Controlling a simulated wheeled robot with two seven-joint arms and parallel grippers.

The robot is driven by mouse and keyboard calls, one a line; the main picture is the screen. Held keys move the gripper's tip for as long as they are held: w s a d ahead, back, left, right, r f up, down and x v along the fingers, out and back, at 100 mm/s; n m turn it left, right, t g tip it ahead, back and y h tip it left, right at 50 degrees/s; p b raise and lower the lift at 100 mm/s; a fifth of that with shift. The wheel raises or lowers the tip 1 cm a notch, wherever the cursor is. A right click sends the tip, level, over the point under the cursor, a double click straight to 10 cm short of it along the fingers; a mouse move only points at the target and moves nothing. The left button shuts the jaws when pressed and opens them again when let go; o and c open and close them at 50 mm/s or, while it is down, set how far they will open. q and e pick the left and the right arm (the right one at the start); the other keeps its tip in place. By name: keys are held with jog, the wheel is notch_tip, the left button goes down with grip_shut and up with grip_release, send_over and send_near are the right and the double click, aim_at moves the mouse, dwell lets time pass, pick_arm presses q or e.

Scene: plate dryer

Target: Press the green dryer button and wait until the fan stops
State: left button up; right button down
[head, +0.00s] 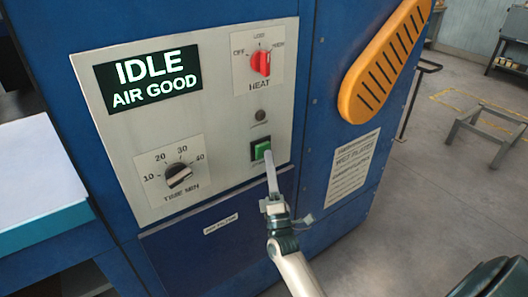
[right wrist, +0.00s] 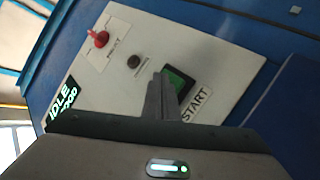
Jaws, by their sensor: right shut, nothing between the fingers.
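The green dryer button (head: 262,148) sits in a dark square frame at the lower right of the pale control panel (head: 216,134). My right gripper (head: 269,158) is shut and empty, with its fingertips right at the button's lower edge. In the right wrist view the closed fingers (right wrist: 160,88) overlap the left side of the green button (right wrist: 179,84), above a START label (right wrist: 196,104). I cannot tell whether the tips touch the button. The display (head: 149,81) reads IDLE, AIR GOOD. My left gripper is not in view.
A red HEAT knob (head: 261,62) and a small dark round lamp (head: 260,115) are above the button. A TIME MIN dial (head: 178,175) is at the lower left. An orange slotted handle-shaped part (head: 385,62) juts out on the right of the blue cabinet. Open floor lies further right.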

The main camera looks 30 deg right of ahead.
jog(key=shift+w, duration=0.35)
dwell(0.4)
jog(key=shift+s, duration=0.2)
jog(key=shift+s+p, duration=0.45)
jog(key=shift+s, duration=0.25)
jog(key=s+p, duration=0.2)
jog(key=s, duration=0.3)
jog(key=shift+d, duration=0.2)
dwell(0.5)
dwell(0.6)
